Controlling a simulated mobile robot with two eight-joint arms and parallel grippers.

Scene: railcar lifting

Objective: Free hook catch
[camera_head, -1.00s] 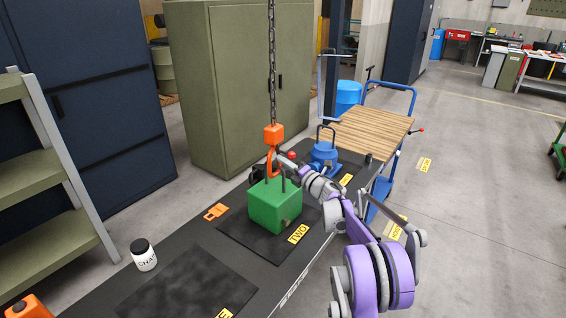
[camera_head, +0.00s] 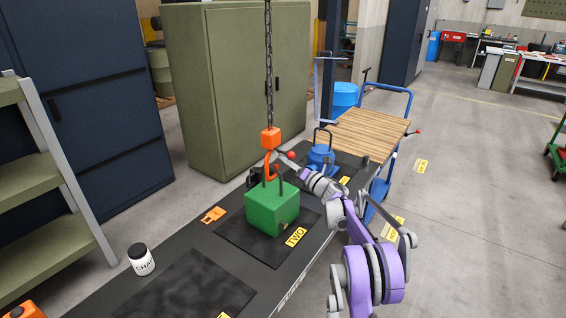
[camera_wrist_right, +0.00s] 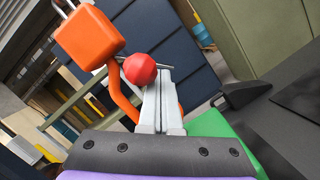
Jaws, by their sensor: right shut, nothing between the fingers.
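An orange hook (camera_head: 268,165) under an orange block (camera_head: 270,138) hangs on a chain above a green block (camera_head: 270,209) with dark upright posts. A red ball knob (camera_head: 291,155) is beside the hook. In the right wrist view the red knob (camera_wrist_right: 140,68) is just at the tips of my right gripper (camera_wrist_right: 160,85), with the orange hook (camera_wrist_right: 122,98) behind. My right gripper (camera_head: 281,160) is shut and empty beside the hook. Whether its tips touch the knob or hook I cannot tell. My left gripper is not in view.
The green block stands on a black mat marked TWO (camera_head: 296,237) on a dark bench. A blue weight (camera_head: 320,158) stands behind it. An orange tag (camera_head: 213,215) and white jar (camera_head: 141,259) are to the left. A wooden-topped cart (camera_head: 365,135) stands behind right.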

